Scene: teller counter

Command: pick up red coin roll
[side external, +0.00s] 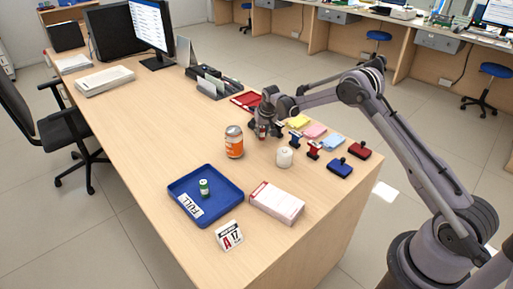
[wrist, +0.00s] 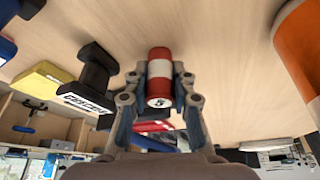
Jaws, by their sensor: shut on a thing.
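The red coin roll (wrist: 159,76), red with a white band, sits between the two fingers of my gripper (wrist: 158,92) in the wrist view. Both fingers press on its sides. In the side view my gripper (side external: 263,130) is low over the counter, behind and to the right of the orange can, and the red coin roll (side external: 262,132) shows only as a small patch between the fingers. I cannot tell whether its base touches the counter.
Close by stand an orange can (side external: 234,142), a white roll (side external: 284,157) and several stamps (side external: 313,149). A blue tray (side external: 232,203) holding a green roll (side external: 204,187) lies in front, beside a white-and-red box (side external: 277,203).

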